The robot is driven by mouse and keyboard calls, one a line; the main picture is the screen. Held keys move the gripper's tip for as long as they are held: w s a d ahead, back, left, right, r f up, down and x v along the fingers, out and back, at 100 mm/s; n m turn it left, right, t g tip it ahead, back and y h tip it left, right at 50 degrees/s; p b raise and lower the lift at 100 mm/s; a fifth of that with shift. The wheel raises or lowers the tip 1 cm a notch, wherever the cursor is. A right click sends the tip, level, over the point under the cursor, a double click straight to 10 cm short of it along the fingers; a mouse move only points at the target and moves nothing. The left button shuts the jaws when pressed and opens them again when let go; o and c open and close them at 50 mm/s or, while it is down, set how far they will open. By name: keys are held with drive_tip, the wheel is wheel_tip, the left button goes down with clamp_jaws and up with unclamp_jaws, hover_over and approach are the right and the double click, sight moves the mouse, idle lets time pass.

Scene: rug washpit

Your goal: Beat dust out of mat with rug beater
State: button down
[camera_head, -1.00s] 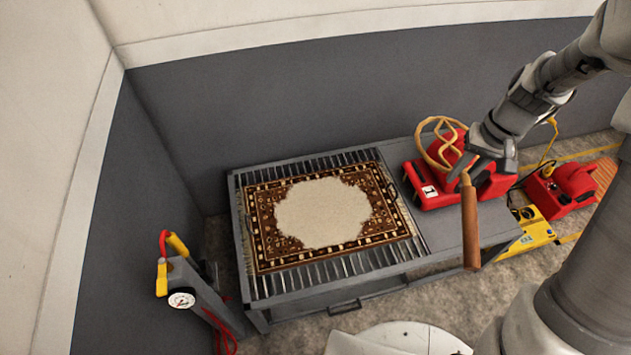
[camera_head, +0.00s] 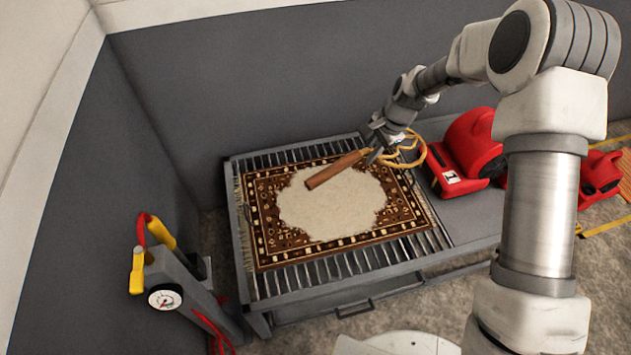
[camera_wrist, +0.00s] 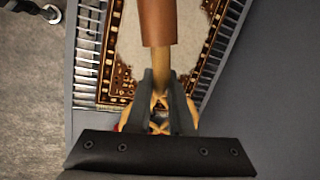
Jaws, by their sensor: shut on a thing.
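The mat (camera_head: 331,221), brown with a cream centre, lies flat on a slatted metal table (camera_head: 345,309). My gripper (camera_head: 373,154) is above the mat's far right part, shut on the rug beater. The beater's brown wooden handle (camera_head: 337,170) points left over the mat, and its looped cane head (camera_head: 411,153) is to the right of the gripper. In the wrist view the handle (camera_wrist: 157,22) extends away from my gripper (camera_wrist: 160,85) over the mat (camera_wrist: 125,50). Most of the loops are hidden behind the fingers there. The beater appears raised above the mat.
A red blower (camera_head: 468,150) stands on the table's plain right part, close to the beater head. Another red machine (camera_head: 598,177) is on the floor at right. A gauge stand (camera_head: 180,285) with red hose is at left. Grey walls close off the back and left.

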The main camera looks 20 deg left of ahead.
drive_tip(key=s+a+f+m+t+b, duration=0.1)
drive_tip(key=a+f+m+b, duration=0.3)
drive_tip(key=a+f+b, duration=0.5)
drive_tip(key=shift+s+a+f+y, duration=0.3)
drive_tip(key=shift+a+f, duration=2.35)
drive_tip(key=shift+f, duration=2.1)
drive_tip(key=shift+f, duration=0.1)
wheel_tip(320, 180, down, 6)
drive_tip(key=b, duration=0.4)
drive_tip(key=shift+r+p, duration=0.95)
drive_tip(key=shift+r, duration=1.2)
drive_tip(key=shift+f, duration=0.15)
wheel_tip(320, 180, down, 6)
drive_tip(key=b, duration=0.4)
